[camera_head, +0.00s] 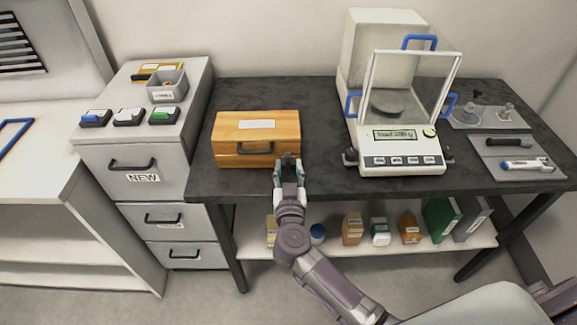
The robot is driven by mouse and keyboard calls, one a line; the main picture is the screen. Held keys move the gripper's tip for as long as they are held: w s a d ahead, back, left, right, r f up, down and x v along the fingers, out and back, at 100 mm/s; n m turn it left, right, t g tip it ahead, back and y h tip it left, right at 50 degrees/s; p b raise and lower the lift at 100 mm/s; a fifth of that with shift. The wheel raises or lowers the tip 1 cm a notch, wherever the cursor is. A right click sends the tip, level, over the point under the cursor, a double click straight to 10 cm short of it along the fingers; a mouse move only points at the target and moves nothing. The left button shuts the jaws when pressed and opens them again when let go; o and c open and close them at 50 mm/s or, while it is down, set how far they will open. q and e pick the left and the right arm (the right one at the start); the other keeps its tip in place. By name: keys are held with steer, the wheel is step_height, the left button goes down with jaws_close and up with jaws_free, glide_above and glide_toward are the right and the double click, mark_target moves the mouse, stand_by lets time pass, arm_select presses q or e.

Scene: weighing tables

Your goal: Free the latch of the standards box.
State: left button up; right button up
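The standards box is most likely the orange-brown wooden box (282,122) with a pale label on its lid, standing closed at the left of the dark table. A dark handle-like fitting (256,148) shows on its front face; I cannot make out a separate latch. My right gripper (289,160) is at the lower right front corner of the box, to the right of the fitting. Its fingertips are small and dark here, so I cannot tell whether they are apart or touch the box. My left gripper is not in view.
A balance (402,163) with a raised glass-like shield stands right of the box. Trays with weights (506,113) and pens (520,163) lie farther right. A grey drawer cabinet (100,158) stands left. Dark tabletop (325,180) is bare between box and balance.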

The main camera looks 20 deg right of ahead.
steer(key=shift+w+d, duration=0.15)
steer(key=shift+w, duration=0.3)
jaws_close()
